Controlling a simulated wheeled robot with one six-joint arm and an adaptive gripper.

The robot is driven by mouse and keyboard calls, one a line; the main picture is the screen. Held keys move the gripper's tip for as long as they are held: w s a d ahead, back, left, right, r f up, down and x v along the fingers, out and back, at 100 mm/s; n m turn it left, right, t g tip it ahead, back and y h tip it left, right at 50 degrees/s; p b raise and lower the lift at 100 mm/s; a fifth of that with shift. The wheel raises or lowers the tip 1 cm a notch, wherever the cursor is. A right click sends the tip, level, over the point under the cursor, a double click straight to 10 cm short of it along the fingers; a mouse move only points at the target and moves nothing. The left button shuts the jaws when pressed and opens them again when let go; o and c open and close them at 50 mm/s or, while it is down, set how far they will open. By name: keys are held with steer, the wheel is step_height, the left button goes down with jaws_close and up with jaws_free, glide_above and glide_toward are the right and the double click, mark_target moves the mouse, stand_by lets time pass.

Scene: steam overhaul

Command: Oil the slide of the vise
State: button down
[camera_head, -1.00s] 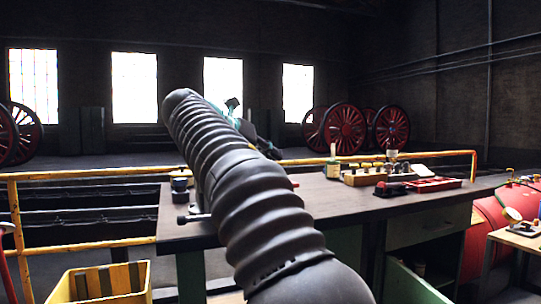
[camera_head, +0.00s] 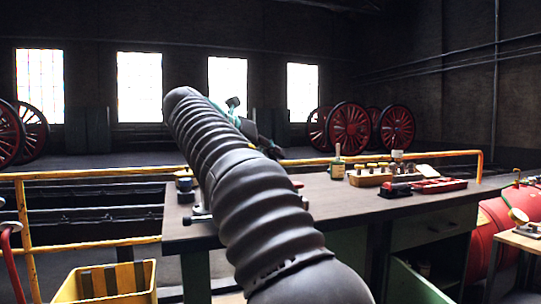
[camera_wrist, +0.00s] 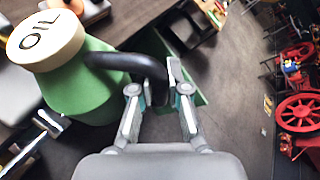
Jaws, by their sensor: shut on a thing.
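A green oil can (camera_wrist: 85,85) with a cream lid marked OIL fills the upper left of the wrist view. My gripper (camera_wrist: 156,84) is shut on its black handle (camera_wrist: 138,64), with one finger on each side. Metal parts (camera_wrist: 28,152) at the left edge of the wrist view may belong to the vise, but I cannot tell. In the head view, a small metal piece of what looks like the vise (camera_head: 197,216) shows on the bench, left of my arm. My arm hides the rest, including the slide. The can does not show clearly there.
The dark workbench (camera_head: 340,205) carries a bottle (camera_head: 338,165), a wooden tool rack (camera_head: 368,179) and a red tray (camera_head: 440,186) on its right. A yellow rail (camera_head: 90,174) runs behind. A yellow crate (camera_head: 105,284) stands at lower left, a red tank (camera_head: 490,235) at right.

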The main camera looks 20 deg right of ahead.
steer(key=shift+w+r, duration=0.1)
steer(key=shift+r, duration=0.1)
steer(key=shift+w+a+r, duration=0.1)
steer(key=shift+r, duration=0.2)
stand_by(0.4)
steer(key=shift+w+r+n, duration=0.2)
steer(key=shift+r+n, duration=0.2)
steer(key=shift+r, duration=0.1)
steer(key=shift+w+a+r+g, duration=0.1)
steer(key=shift+r+g, duration=0.05)
steer(key=shift+g, duration=0.15)
steer(key=shift+w+r, duration=0.15)
steer(key=shift+r, duration=0.2)
stand_by(0.6)
stand_by(0.3)
steer(key=shift+s+f+b, duration=0.25)
steer(key=shift+f+b, duration=0.2)
steer(key=shift+b, duration=0.2)
steer(key=shift+s+f+b, duration=0.2)
steer(key=shift+f+b, duration=0.25)
steer(key=shift+b, duration=0.15)
